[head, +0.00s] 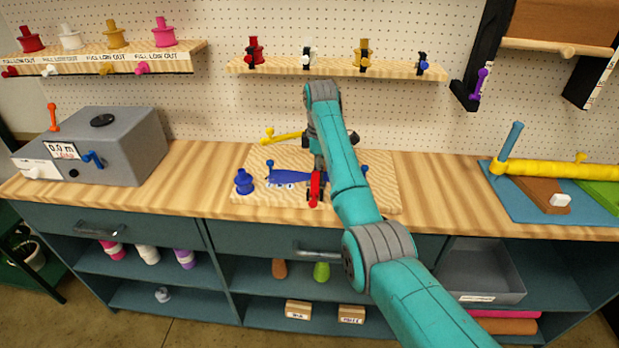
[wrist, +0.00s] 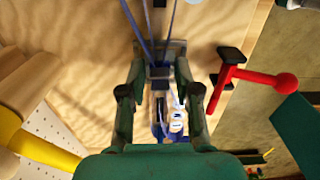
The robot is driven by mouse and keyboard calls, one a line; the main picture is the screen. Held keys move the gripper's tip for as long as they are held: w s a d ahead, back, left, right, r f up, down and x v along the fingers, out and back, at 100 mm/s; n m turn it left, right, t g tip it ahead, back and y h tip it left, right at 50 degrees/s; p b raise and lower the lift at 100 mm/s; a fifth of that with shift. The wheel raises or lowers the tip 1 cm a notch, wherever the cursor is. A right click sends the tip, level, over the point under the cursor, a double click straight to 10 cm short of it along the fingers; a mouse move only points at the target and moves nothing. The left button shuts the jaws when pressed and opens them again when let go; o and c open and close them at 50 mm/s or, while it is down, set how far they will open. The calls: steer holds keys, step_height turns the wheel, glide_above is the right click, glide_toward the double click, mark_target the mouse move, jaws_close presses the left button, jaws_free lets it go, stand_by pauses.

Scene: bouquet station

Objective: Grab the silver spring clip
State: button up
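My gripper (wrist: 160,72) is low over the wooden board, pointing down. In the wrist view its two fingers stand apart with a gap between them. A small grey-silver piece (wrist: 160,73) shows between the fingers, with blue strands running up from it; I cannot tell whether it is the silver spring clip or whether the fingers touch it. White and blue parts show behind it. In the head view my arm hides most of this spot. A small whitish item with black parts (head: 308,54) stands on the wall shelf; its type is too small to tell.
A red-handled tool with black ends (wrist: 255,77) is close to the right of my fingers. A grey machine (head: 110,145) stands left. The bench between it and the board is clear.

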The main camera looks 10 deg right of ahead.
steer(key=shift+f, duration=0.3)
jaws_close()
steer(key=shift+r, duration=0.1)
